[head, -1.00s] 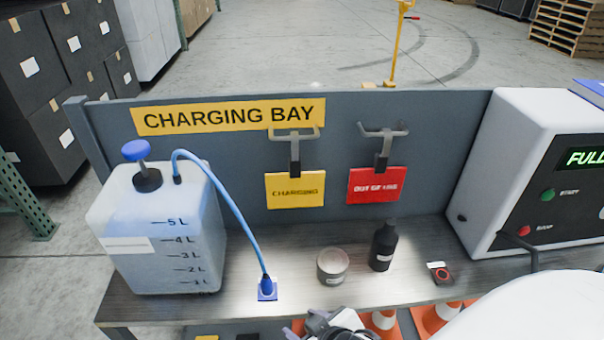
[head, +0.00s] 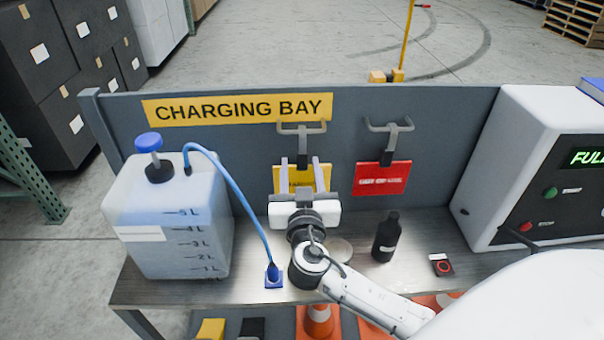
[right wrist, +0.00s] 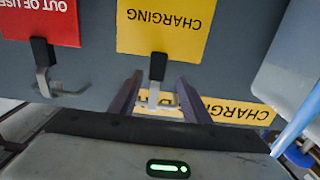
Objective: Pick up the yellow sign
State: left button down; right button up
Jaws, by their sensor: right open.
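The yellow sign (head: 302,180), lettered CHARGING, hangs by a dark strap from the left hook (head: 303,129) on the grey panel. My right gripper (head: 302,163) is in front of it, open and empty, with its two fingers apart across the sign's face and covering much of it. In the right wrist view, which is upside down, the sign (right wrist: 165,28) lies beyond the fingertips (right wrist: 160,80), with its strap and hook (right wrist: 155,92) between the fingers' lines. I cannot tell whether the fingers touch it. My left gripper is not in view.
A red sign (head: 382,178) hangs from the right hook. On the bench stand a jug (head: 168,225) with a blue hose, a black bottle (head: 386,238) and a tin (head: 341,250) partly behind my arm. A charger box (head: 530,170) stands at the right.

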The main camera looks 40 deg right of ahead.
aim_at(303, 157)
jog(key=p+x, duration=0.1)
jog(key=x, duration=0.2)
jog(key=shift+w+d+r, duration=0.15)
jog(key=shift+w+d, duration=0.05)
jog(key=shift+d, duration=0.25)
jog(key=shift+w+d, duration=0.3)
jog(key=shift+w, duration=0.2)
grip_shut()
